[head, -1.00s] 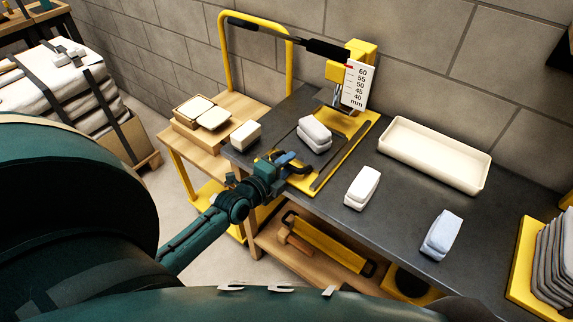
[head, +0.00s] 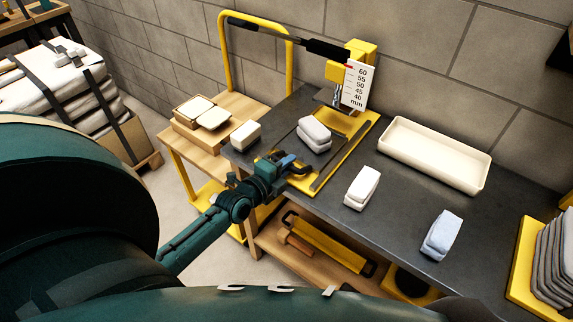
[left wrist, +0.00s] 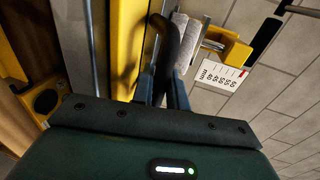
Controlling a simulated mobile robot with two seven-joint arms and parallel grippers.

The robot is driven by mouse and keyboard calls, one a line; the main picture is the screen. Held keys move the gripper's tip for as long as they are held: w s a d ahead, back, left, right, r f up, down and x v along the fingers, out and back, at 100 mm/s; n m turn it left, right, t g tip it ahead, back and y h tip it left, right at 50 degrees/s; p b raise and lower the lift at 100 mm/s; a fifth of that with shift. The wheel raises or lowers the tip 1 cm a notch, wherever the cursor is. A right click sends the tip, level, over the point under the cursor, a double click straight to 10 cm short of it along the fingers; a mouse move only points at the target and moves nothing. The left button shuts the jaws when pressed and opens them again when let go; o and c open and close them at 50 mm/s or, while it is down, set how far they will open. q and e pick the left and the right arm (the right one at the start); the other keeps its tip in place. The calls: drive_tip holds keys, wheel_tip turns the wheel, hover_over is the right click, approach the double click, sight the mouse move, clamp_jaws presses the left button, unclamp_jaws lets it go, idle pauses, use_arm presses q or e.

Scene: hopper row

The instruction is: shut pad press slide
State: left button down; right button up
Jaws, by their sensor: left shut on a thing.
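The pad press has a yellow head (head: 352,62) with a white scale plate (head: 356,86) and a long lever with a black grip (head: 326,51). On its yellow base (head: 352,146), a stacked pale pad (head: 315,130) lies on the dark slide (head: 318,151), in front of the press foot. My left gripper (head: 292,167) is at the slide's front end, shut on the black slide handle (head: 306,169). In the left wrist view the curved handle (left wrist: 167,40) passes between the fingers. The pad shows beyond it. My right gripper is not in view.
Two more pads, white (head: 362,187) and bluish (head: 441,234), lie on the grey bench (head: 405,205). A cream tray (head: 434,155) stands by the wall. Another pad (head: 246,135) sits at the bench's left edge, beside a wooden stand (head: 242,107).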

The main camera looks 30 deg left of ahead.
sight(306, 147)
use_arm(q)
drive_tip(key=shift+r+b+x, duration=0.2)
drive_tip(key=shift+x, duration=0.75)
drive_tip(key=shift+r+b+x, duration=0.15)
drive_tip(key=shift+r+x, duration=0.05)
drive_tip(key=shift+x, duration=0.75)
drive_tip(key=c, duration=1.5)
unclamp_jaws()
